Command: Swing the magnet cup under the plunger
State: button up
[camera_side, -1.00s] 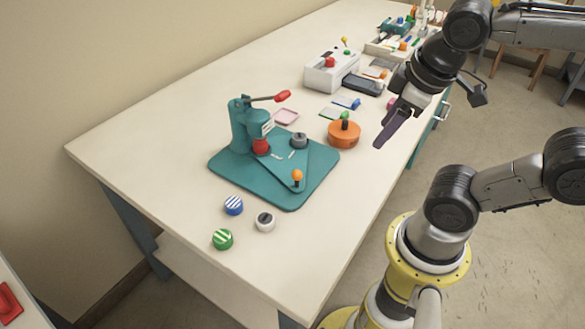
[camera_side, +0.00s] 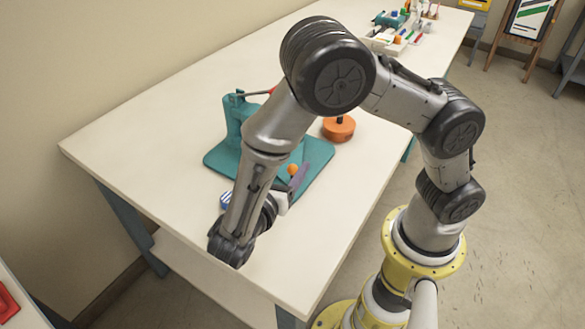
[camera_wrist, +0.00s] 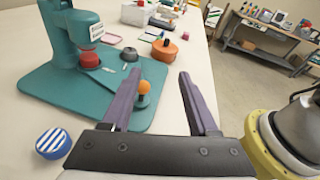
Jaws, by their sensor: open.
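The teal press (camera_side: 237,120) stands on its teal base plate (camera_wrist: 45,98). In the wrist view its red plunger (camera_wrist: 90,60) hangs at the left. A grey cup (camera_wrist: 129,54), apparently the magnet cup, sits to the right of the plunger, not under it. An upright knob with an orange ball (camera_wrist: 144,87) rises from the swing plate. My gripper (camera_wrist: 158,77) is open with purple fingers. In the picture the knob shows between them, close to the left finger; I cannot tell whether they touch. In the side view my arm hides the cup and plunger.
A blue-striped disc (camera_wrist: 53,143) lies left of my gripper. An orange round pot with a dark knob (camera_wrist: 165,51) stands beyond the base plate. Small boxes and cards lie further back. The table is clear to the right of the base plate.

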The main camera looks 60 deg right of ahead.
aim_at(292, 173)
jog(key=s+a+f+n+t, duration=0.1)
jog(key=f+n, duration=0.1)
jog(key=s+a+f+n+t, duration=0.1)
jog(key=a+f+n+t, duration=0.1)
jog(key=f, duration=0.1)
jog(key=s+a+f+n+t, duration=0.1)
jog(key=a+f, duration=0.1)
jog(key=shift+a+f+n+t+h, duration=0.15)
jog(key=shift+a+n+t+h, duration=0.15)
jog(key=shift+n+t, duration=0.1)
jog(key=x, duration=1.3)
jog(key=shift+w+d, duration=0.2)
jog(key=shift+w, duration=0.05)
grip_shut()
